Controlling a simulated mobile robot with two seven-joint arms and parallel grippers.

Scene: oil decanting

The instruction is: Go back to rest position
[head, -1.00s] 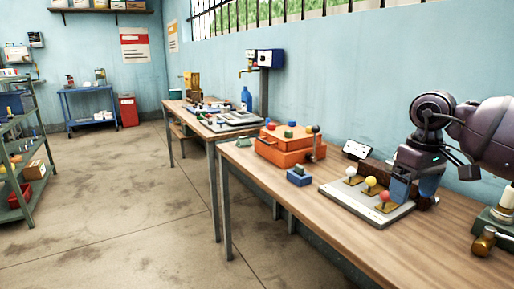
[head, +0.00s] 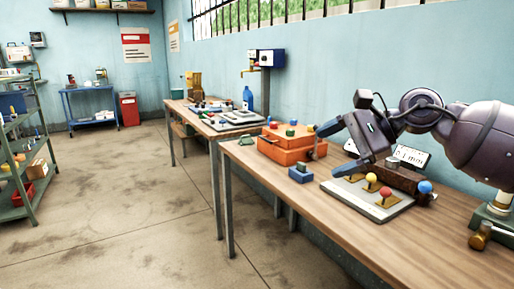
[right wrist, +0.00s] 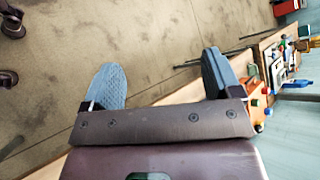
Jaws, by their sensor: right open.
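My right gripper (head: 328,151) is raised above the near wooden table, its two blue-grey fingers spread apart and pointing left. It is empty and sits between an orange box and a grey lever board (head: 383,213). In the right wrist view the spread fingers (right wrist: 158,62) have only floor and the table edge beyond them. Part of the board's far left side is hidden behind the lower finger. My left gripper is not in view.
The orange box (head: 284,154) with coloured knobs and a small blue block (head: 301,175) stand left of the board. A brass-handled fixture (head: 481,236) is at the table's right. A second table holds a blue bottle (head: 247,98).

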